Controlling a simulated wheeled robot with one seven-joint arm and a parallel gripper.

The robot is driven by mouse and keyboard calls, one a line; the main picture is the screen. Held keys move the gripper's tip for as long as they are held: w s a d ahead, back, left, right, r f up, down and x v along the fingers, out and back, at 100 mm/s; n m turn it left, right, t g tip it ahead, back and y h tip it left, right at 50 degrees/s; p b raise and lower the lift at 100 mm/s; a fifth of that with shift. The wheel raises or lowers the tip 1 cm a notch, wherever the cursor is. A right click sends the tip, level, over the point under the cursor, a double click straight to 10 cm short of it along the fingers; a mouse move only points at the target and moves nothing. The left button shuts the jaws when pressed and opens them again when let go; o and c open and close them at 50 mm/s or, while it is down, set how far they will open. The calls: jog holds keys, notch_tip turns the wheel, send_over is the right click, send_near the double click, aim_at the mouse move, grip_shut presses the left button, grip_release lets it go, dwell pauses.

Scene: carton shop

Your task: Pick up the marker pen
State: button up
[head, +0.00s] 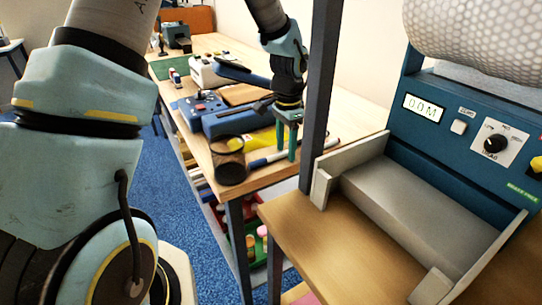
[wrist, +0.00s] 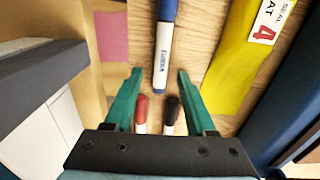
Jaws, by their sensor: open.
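A thick marker pen (wrist: 163,62) with a white body, blue printing and a blue end lies on the wooden bench top in the wrist view. My gripper (wrist: 160,73) is open, with its green fingertips on either side of the pen's near end and a gap on both sides. Two more pens, one red-capped (wrist: 141,108) and one black-capped (wrist: 171,108), show between the fingers closer to the palm. In the head view my gripper (head: 286,155) points down at the bench's near edge, where a blue-and-white pen (head: 262,162) lies beside the fingers.
A dark mesh cup (head: 228,160) stands left of my gripper. A yellow packet (wrist: 240,50) lies right of the pen. A blue device (head: 222,120) sits behind. A dark post (head: 319,90) and a blue machine (head: 460,125) stand to the right.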

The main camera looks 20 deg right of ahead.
grip_shut()
dwell(0.4)
